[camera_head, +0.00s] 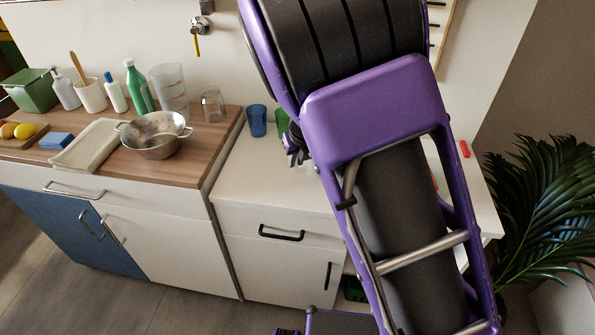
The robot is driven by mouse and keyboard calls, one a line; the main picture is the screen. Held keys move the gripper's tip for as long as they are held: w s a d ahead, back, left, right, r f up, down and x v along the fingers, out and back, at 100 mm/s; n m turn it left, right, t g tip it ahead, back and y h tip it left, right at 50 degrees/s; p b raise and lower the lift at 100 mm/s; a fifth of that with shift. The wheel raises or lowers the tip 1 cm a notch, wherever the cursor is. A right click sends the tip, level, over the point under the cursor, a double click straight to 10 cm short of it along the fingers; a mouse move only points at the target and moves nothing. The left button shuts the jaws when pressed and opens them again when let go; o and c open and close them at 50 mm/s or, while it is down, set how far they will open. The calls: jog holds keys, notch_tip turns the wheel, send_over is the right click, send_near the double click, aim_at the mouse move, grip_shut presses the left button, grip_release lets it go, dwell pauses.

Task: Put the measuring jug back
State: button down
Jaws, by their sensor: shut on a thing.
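A tall clear vessel with faint reddish marks (170,92), which looks like a measuring jug, stands upright at the back of the wooden worktop, behind the steel colander. My purple arm crosses the middle of the view. Only a small dark part of my gripper (295,148) shows at the arm's left edge, above the white counter. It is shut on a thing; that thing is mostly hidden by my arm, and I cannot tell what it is.
The wooden worktop (212,141) holds a steel colander (155,136), a glass (213,105), a cloth (86,146) and several bottles. Blue (257,121) and green (282,122) cups stand at the back of the lower white counter (255,182), whose front left is clear. A plant (540,205) is at right.

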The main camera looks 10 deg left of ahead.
aim_at(297, 169)
jog(key=shift+f+b, duration=0.4)
jog(key=shift+f, duration=1.15)
jog(key=c, duration=0.9)
grip_release()
jog(key=shift+r, duration=0.25)
jog(key=p+v, duration=0.5)
jog(key=v, duration=0.6)
jog(key=shift+s+d+r, duration=0.1)
jog(key=shift+s+r, duration=0.05)
jog(key=shift+r, duration=0.2)
